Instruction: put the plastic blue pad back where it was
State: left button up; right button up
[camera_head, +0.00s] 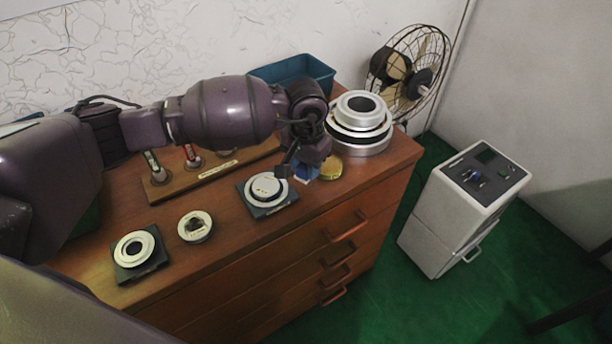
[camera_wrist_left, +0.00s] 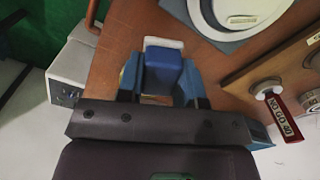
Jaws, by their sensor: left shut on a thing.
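The plastic blue pad (camera_head: 305,173) is small, with a pale edge. My left gripper (camera_head: 301,168) is shut on it near the right part of the dresser top. In the left wrist view the pad (camera_wrist_left: 163,72) sits between the two blue fingers, over the brown wood; whether it touches the wood is unclear. In the head view my wrist partly covers it. A ring on a dark square pad (camera_head: 265,190) lies just left of the gripper. My right gripper is not in view.
A gold disc (camera_head: 331,168) and stacked silver rings (camera_head: 361,122) stand right of the gripper. Another ring on a pad (camera_head: 137,250) and a loose ring (camera_head: 195,227) lie left. A wooden rack (camera_head: 215,172) and blue bin (camera_head: 318,73) are behind. The dresser's front strip is clear.

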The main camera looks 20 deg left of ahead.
aim_at(306, 187)
pick_arm(q)
notch_tip(306, 187, down, 4)
jog(key=shift+r, duration=0.15)
jog(key=shift+f+b, duration=0.25)
jog(key=shift+b, duration=0.05)
jog(key=o, duration=0.6)
jog(key=shift+r, duration=0.1)
